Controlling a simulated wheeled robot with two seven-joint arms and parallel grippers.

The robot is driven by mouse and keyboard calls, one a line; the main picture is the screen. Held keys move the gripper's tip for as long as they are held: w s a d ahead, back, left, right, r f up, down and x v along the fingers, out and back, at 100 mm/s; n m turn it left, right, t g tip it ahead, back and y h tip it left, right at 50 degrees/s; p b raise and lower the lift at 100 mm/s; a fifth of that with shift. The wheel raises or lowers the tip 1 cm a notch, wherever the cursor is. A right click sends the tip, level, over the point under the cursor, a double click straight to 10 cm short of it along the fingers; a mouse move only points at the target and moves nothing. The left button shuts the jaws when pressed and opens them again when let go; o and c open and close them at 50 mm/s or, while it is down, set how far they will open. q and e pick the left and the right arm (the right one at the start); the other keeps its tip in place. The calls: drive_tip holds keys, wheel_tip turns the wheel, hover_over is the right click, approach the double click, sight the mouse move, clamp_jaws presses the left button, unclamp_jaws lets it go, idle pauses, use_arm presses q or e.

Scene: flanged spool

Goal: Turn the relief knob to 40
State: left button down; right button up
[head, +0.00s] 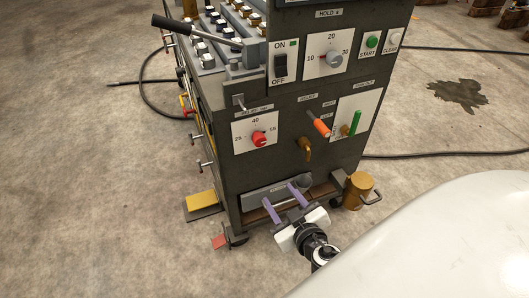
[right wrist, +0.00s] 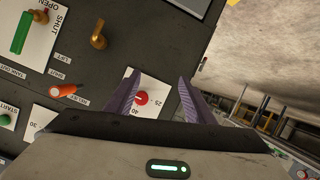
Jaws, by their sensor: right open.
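The red relief knob (head: 259,138) sits on a white dial plate (head: 242,131) on the cabinet's front, with 25 at its left, 40 above and a third number at its right. I cannot tell exactly where its mark points. My right gripper (head: 279,194) has purple fingers spread open and empty, low in front of the cabinet, below the dial. In the right wrist view the red knob (right wrist: 141,99) shows between the open fingers (right wrist: 160,76), closer to the left one, and apart from both as far as I can see. My left gripper is not in view.
Right of the dial are an orange handle (head: 319,124), a brass hook-like lever (head: 305,149) and a green handle (head: 355,122). A drawer (head: 262,196) lies behind the gripper. A brass canister (head: 358,187) stands at the cabinet's right corner. Hoses lie on the floor.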

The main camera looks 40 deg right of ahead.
sight(261, 142)
drive_tip(key=w+d+r+t+b, duration=0.1)
drive_tip(key=w+d+r+t, duration=0.1)
drive_tip(key=w+r+t, duration=0.4)
drive_tip(key=w, duration=0.2)
drive_tip(key=w+d+g, duration=0.1)
drive_tip(key=w, duration=0.2)
drive_tip(key=w+d+g+p, duration=0.1)
drive_tip(key=w, duration=0.2)
drive_tip(key=shift+w+r+h, duration=0.1)
drive_tip(key=shift+r+h, duration=0.15)
drive_tip(key=shift+h, duration=0.05)
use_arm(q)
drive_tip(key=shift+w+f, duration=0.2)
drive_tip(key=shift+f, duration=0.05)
use_arm(e)
drive_tip(key=c, duration=1.1)
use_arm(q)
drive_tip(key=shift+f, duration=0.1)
use_arm(e)
drive_tip(key=shift+o, duration=0.2)
